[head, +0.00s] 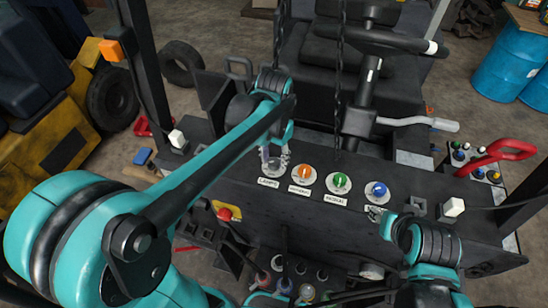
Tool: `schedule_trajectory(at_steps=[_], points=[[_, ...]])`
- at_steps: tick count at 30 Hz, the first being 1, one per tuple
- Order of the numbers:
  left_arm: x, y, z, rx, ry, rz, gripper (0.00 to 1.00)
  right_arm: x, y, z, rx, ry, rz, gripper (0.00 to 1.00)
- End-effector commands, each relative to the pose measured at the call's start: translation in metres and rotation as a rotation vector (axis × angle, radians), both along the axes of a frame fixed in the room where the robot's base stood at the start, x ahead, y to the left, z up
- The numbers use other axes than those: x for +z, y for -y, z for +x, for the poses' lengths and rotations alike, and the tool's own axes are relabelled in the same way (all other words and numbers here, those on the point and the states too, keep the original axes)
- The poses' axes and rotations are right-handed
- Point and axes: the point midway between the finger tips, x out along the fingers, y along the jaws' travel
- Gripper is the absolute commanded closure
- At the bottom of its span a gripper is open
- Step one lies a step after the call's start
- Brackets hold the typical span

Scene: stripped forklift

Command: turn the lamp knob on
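The lamp knob's round pale base (273,172) is at the left end of a row of knobs on the dark panel, above a white label (268,183) that seems to read "LAMPS". My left gripper (275,158) points down right over this base. Its two fingers show a gap between them, one on each side of the knob's place. The fingers largely hide the knob, and contact cannot be made out. My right gripper (376,212) is low, at the panel's front edge below the blue knob; its fingertips are too small to read.
To the right are an orange knob (306,171), a green knob (340,181) and a blue knob (378,189). A red button (225,213) is at lower left, a red handle (500,154) at far right. Chains (338,90) hang behind the panel, before the steering wheel (375,40).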

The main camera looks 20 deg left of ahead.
Motion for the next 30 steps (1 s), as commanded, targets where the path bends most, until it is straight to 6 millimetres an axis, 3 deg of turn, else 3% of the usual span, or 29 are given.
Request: schedule_trajectory(at_steps=[9,13,24,30], points=[[0.000,0.000,0.000,0.001,0.000,0.000,0.47,0.000,0.000,0.000,0.000,0.000,0.000,0.60],[0.010,0.000,0.000,0.001,0.000,0.000,0.47,0.000,0.000,0.000,0.000,0.000,0.000,0.60],[0.086,0.000,0.000,0.001,-0.001,0.000,0.47,0.000,0.000,0.000,0.000,0.000,0.000,0.60],[0.113,0.000,0.000,0.001,0.000,0.000,0.47,0.000,0.000,0.000,0.000,0.000,0.000,0.60]])
